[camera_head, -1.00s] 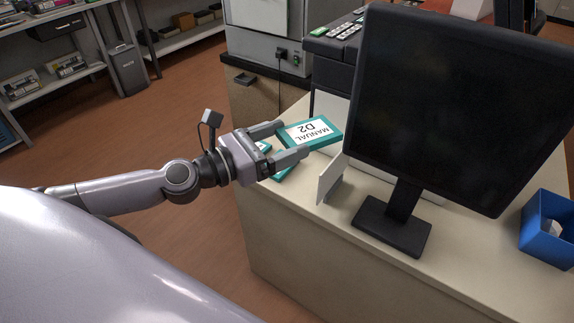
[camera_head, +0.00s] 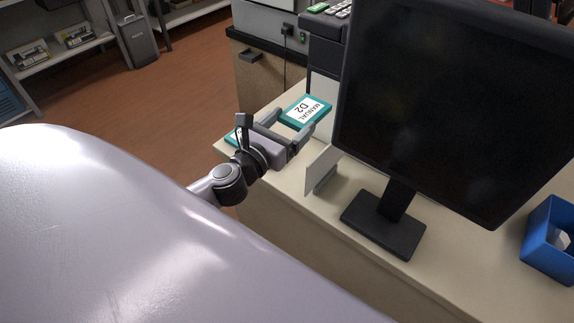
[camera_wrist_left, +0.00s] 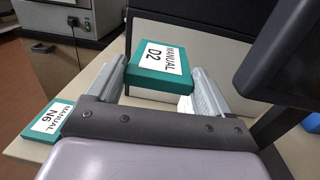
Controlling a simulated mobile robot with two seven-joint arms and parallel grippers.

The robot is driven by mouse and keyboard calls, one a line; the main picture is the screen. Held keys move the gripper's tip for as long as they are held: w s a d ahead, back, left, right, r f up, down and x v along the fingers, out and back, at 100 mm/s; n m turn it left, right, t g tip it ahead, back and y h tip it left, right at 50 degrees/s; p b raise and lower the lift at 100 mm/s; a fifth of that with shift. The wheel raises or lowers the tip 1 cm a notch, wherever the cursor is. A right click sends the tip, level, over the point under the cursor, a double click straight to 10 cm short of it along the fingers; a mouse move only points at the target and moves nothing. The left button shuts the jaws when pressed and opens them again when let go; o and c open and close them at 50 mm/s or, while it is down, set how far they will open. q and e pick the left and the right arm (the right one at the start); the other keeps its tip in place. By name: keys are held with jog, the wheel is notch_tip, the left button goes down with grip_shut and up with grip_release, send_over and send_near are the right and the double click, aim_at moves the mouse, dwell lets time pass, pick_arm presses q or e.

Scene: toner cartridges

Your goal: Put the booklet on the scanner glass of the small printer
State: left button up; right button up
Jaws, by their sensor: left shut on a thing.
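A teal booklet with a white label reading "MANUAL D2" (camera_head: 305,110) is between the fingertips of my left gripper (camera_head: 291,124). The gripper is shut on it and holds it over the back left of the counter. The left wrist view shows the booklet (camera_wrist_left: 158,68) straight ahead between the two fingers (camera_wrist_left: 158,88). A second teal booklet, "MANUAL N6" (camera_wrist_left: 48,120), lies on the counter to the left of the gripper, mostly hidden by my wrist in the head view. I cannot tell which machine is the small printer. My right gripper is not in view.
A large black monitor (camera_head: 450,100) stands on the cream counter (camera_head: 290,190), right of the gripper, with a small white upright plate (camera_head: 321,171) between them. A dark machine with keys (camera_head: 324,30) stands behind. A blue bin (camera_head: 545,250) is at the right.

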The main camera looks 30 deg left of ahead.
pick_arm(q)
jog(key=b, duration=0.9)
send_over(289, 182)
notch_tip(289, 182, down, 13)
jog(key=shift+s+f, duration=0.1)
jog(key=shift+f, duration=0.25)
jog(key=shift+f+b, duration=0.25)
jog(key=shift+b, duration=0.05)
notch_tip(289, 182, down, 3)
jog(key=b, duration=0.2)
jog(key=shift+b, duration=0.4)
jog(key=shift+f+b, duration=0.3)
jog(key=shift+f, duration=0.25)
jog(key=o, duration=0.8)
jog(key=shift+o, duration=1.4)
